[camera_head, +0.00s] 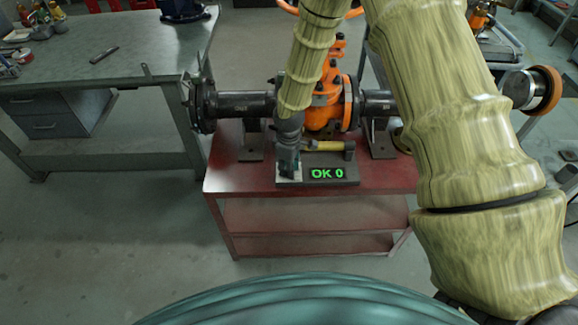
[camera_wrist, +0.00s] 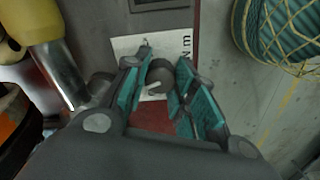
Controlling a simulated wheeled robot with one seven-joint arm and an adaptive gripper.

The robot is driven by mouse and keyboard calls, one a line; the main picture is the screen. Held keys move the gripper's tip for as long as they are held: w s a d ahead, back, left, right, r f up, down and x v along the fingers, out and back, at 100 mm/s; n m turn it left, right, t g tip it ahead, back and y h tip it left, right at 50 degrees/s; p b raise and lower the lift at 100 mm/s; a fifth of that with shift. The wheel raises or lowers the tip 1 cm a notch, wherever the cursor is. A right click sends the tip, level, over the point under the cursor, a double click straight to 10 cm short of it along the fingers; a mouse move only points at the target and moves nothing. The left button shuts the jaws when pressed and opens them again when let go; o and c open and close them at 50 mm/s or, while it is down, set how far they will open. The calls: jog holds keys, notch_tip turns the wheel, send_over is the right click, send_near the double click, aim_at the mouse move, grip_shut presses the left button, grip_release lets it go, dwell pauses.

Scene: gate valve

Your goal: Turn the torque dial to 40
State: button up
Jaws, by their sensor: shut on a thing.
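The torque dial (camera_wrist: 158,76) is a small dark round knob with a light pointer mark, on a white label plate (camera_wrist: 126,47) printed with "N m". My gripper (camera_wrist: 164,62) is around it, with one teal-padded finger on each side, shut on the knob. In the head view my gripper (camera_head: 288,166) points down at the left end of the dark tester base; it hides the dial there. The display (camera_head: 327,173) on the base's front reads "OK 0" in green. The dial's exact setting is too small to read.
A wrench with a yellow grip (camera_head: 325,146) lies on the tester behind the display; its grip and metal shaft (camera_wrist: 60,75) are close left in the wrist view. The orange gate valve (camera_head: 326,105) and dark pipe stand behind on the red cart (camera_head: 390,178). A workbench (camera_head: 130,60) is left.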

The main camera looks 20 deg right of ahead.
dwell(0.4)
jog(key=o, duration=1.1)
jog(key=shift+c, duration=0.2)
notch_tip(320, 180, up, 12)
